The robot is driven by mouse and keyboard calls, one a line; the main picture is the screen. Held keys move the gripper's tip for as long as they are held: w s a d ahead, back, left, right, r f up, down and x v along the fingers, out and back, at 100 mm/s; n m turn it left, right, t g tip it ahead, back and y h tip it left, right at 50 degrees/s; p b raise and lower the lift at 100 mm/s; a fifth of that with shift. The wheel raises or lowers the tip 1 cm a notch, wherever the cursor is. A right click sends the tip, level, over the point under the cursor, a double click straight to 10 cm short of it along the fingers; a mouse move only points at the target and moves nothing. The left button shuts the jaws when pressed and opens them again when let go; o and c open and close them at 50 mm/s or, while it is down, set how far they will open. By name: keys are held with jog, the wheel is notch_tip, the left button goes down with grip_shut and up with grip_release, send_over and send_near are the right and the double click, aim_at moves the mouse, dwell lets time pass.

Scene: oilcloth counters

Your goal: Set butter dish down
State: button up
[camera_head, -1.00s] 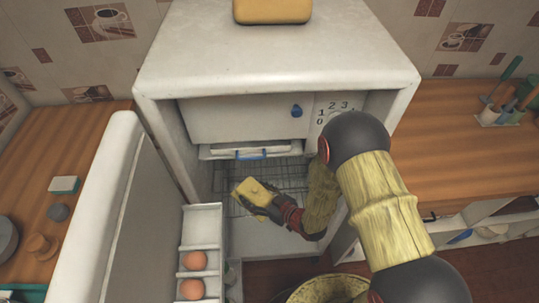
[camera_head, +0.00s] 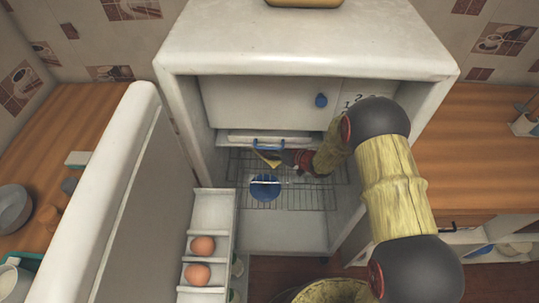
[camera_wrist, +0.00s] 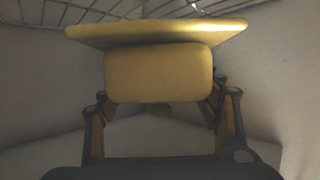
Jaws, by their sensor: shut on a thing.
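The yellow butter dish (camera_wrist: 158,72) fills the middle of the wrist view, a rounded block with a wider flat plate along its upper side in the picture. My gripper (camera_wrist: 158,90) is shut on the block, one finger on each side. In the head view only a small yellow part of the butter dish (camera_head: 268,158) shows inside the open fridge (camera_head: 290,50), near the wire shelf (camera_head: 305,195). My gripper (camera_head: 287,158) reaches in from the right, partly in shadow. I cannot tell whether the dish touches the shelf.
A blue round thing (camera_head: 265,187) shows at the wire shelf's front, below the dish in the picture. The open door (camera_head: 125,200) with eggs (camera_head: 203,246) stands left. The shelf's right front looks bare.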

jog(key=shift+f, duration=0.75)
notch_tip(320, 180, down, 5)
jog(key=b, duration=0.2)
jog(key=shift+b, duration=0.3)
jog(key=shift+w+f, duration=0.2)
jog(key=shift+f+b, duration=0.15)
jog(key=shift+b, duration=0.2)
jog(key=o, duration=1.6)
jog(key=shift+o, duration=0.2)
